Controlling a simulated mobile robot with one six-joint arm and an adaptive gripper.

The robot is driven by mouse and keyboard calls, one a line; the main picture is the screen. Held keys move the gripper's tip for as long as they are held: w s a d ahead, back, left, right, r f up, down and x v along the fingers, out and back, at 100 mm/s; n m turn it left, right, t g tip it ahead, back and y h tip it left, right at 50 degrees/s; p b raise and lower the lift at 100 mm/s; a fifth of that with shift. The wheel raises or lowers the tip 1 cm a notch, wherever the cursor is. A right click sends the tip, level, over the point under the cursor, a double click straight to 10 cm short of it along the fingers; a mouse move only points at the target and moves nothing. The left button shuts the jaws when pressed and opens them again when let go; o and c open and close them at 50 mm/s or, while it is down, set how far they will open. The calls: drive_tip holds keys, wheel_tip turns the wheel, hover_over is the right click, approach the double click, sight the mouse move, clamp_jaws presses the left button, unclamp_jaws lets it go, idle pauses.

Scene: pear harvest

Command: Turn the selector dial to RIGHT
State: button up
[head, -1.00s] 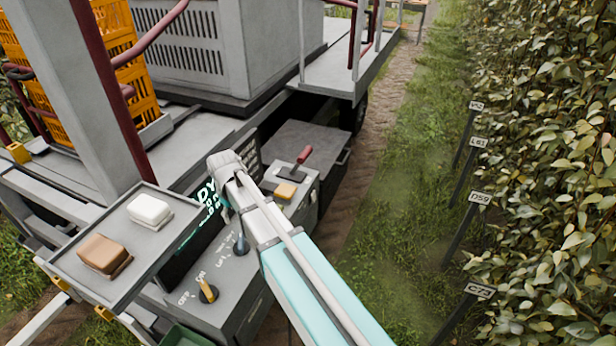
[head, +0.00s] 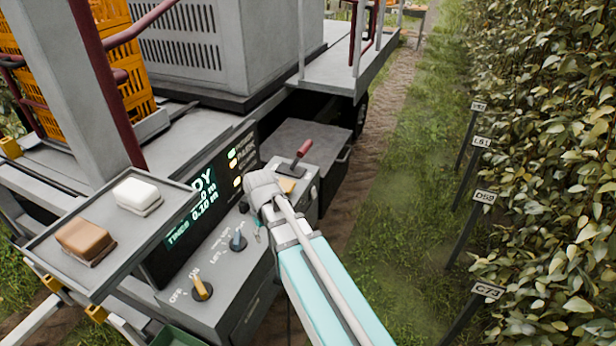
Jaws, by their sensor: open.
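The blue-grey selector dial (head: 238,241) stands on the sloping top of the grey control box (head: 225,275). Small white lettering surrounds it, too small to read fully; its pointer setting is hard to tell. My gripper (head: 257,232) hangs just right of the dial, apart from it in the picture. It is open and empty, its fingers small and mostly hidden by my wrist. A yellow dial (head: 201,288) with ON and OFF marks sits to the left and nearer.
A dark display panel (head: 175,262) with green text rises behind the dials. A tray (head: 75,275) holds a white block (head: 137,195) and a brown block (head: 85,240). A red-handled lever (head: 303,150) stands beyond my wrist. Grass and a hedge lie right.

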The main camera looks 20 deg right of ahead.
drive_tip(key=s+d+f+m+b, duration=0.3)
drive_tip(key=s+d+f+b, duration=0.3)
drive_tip(key=s+f+b, duration=0.15)
drive_tip(key=w+d+r+n+t+y+p, duration=0.2)
drive_tip(key=w+d+r+n, duration=0.1)
drive_tip(key=w, duration=0.4)
drive_tip(key=w+d+r+n+t+y+p, duration=0.2)
drive_tip(key=w+d+r, duration=0.3)
drive_tip(key=w, duration=0.3)
drive_tip(key=w+d+r+n+t+y+p, duration=0.2)
drive_tip(key=w+d+r+n+y+p, duration=0.1)
drive_tip(key=w+r, duration=0.3)
drive_tip(key=shift+w+d+n+p, duration=0.65)
drive_tip(key=shift+w+n, duration=0.05)
drive_tip(key=shift+w, duration=0.55)
drive_tip(key=shift+s+f, duration=0.1)
drive_tip(key=s+a+f+m+g+h+b, duration=0.2)
drive_tip(key=s+a+f+m, duration=0.1)
drive_tip(key=s, duration=0.5)
drive_tip(key=s+a+f+m+g+h+b, duration=0.2)
drive_tip(key=s+a+f+m, duration=0.1)
drive_tip(key=s+a+f, duration=0.2)
drive_tip(key=s+a+f+m+g+h+b, duration=0.2)
drive_tip(key=s+a+f+m+h+b, duration=0.1)
drive_tip(key=s, duration=0.7)
wheel_tip(320, 180, down, 2)
drive_tip(key=shift+s+a+f, duration=0.1)
drive_tip(key=shift+s+a, duration=0.2)
drive_tip(key=shift+a, duration=0.2)
